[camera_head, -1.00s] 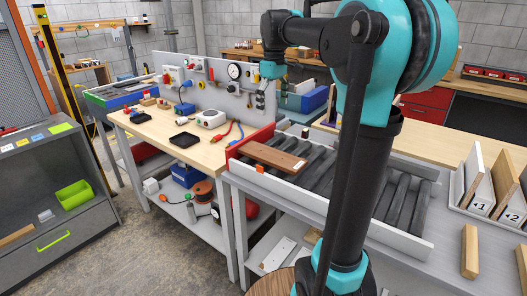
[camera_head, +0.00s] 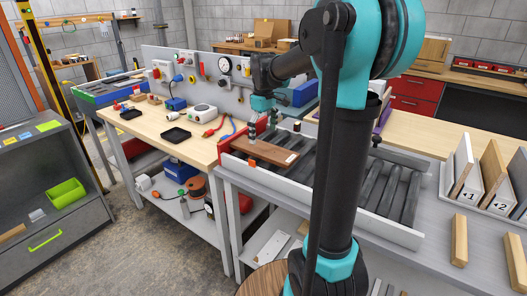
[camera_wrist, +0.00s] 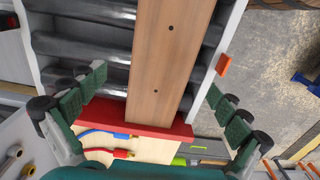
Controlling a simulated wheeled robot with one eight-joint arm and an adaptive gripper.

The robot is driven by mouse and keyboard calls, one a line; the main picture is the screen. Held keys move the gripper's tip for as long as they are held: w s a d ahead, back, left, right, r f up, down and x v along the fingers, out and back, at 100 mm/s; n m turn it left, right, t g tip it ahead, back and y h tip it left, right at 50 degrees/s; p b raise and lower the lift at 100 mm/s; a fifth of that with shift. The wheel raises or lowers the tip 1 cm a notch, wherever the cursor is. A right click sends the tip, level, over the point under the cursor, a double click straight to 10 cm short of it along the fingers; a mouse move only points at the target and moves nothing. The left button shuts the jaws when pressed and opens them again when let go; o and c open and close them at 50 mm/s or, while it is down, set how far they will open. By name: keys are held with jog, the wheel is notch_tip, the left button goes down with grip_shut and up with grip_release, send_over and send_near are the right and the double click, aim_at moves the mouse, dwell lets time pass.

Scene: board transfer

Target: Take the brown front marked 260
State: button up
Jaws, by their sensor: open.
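A brown wooden board (camera_head: 266,149) lies flat on the dark roller conveyor, at its left end near the red end stop (camera_head: 228,140). A small mark shows near its right end, too small to read. My gripper (camera_head: 262,132) is above the left part of the board, pointing down. In the wrist view the brown board (camera_wrist: 168,60) runs between the spread green-padded fingers of my open gripper (camera_wrist: 160,108), apart from both. The board's end by the red stop (camera_wrist: 140,129) shows low in that view.
The conveyor's pale side rail (camera_head: 330,196) runs along its front, with a small orange piece (camera_head: 252,162) on it. A workbench (camera_head: 150,125) with tools stands left. Upright boards in a rack (camera_head: 450,190) stand right. Bare rollers (camera_head: 400,195) lie right of my arm.

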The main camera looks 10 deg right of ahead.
aim_at(264, 148)
jog(key=f, duration=0.4)
jog(key=shift+s+f, duration=0.15)
jog(key=shift+s, duration=0.05)
jog(key=c, duration=1.4)
